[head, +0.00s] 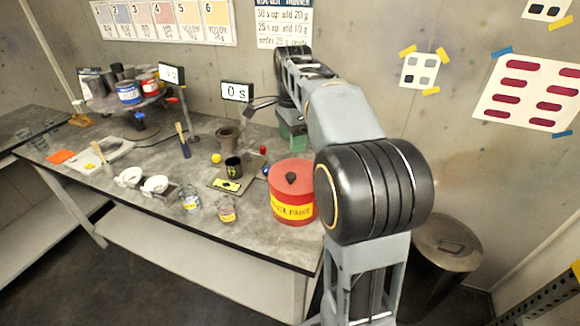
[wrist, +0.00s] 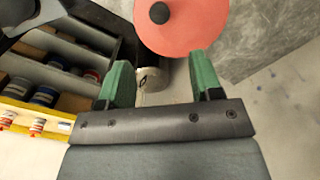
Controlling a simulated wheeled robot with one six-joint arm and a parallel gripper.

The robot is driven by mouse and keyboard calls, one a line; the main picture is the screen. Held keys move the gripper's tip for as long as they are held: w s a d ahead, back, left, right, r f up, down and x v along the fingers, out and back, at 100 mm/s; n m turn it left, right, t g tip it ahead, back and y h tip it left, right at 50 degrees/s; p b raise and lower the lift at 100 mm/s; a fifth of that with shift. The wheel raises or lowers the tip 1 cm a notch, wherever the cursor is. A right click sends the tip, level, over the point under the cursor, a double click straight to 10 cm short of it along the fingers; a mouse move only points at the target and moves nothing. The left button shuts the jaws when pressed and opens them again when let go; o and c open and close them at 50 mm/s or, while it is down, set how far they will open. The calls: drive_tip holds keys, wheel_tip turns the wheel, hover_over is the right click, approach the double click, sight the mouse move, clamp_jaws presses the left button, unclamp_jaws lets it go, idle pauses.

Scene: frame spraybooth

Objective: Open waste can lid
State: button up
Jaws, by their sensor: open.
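The red waste can (head: 292,208) with a yellow label stands on the grey table near its right front edge. Its red lid (head: 289,172) with a black knob lies flat on top and looks shut. In the wrist view the lid (wrist: 188,28) shows at the top, with its black knob (wrist: 159,13) at the frame edge. My gripper (wrist: 160,74) has its two green fingers apart with nothing between them. The lid lies beyond the fingertips; I cannot tell the height gap.
Left of the can are a black cup (head: 233,168) on a scale, small jars (head: 190,200) and white cups (head: 155,185). A dark bin (head: 446,245) with a metal lid stands on the floor at right. The wrist view shows a shelf of jars (wrist: 45,95) at left.

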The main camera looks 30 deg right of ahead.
sight(291, 175)
drive_tip(key=f, duration=1.1)
drive_tip(key=shift+a+f, duration=0.2)
drive_tip(key=shift+f, duration=0.05)
drive_tip(key=shift+c, duration=0.3)
clamp_jaws()
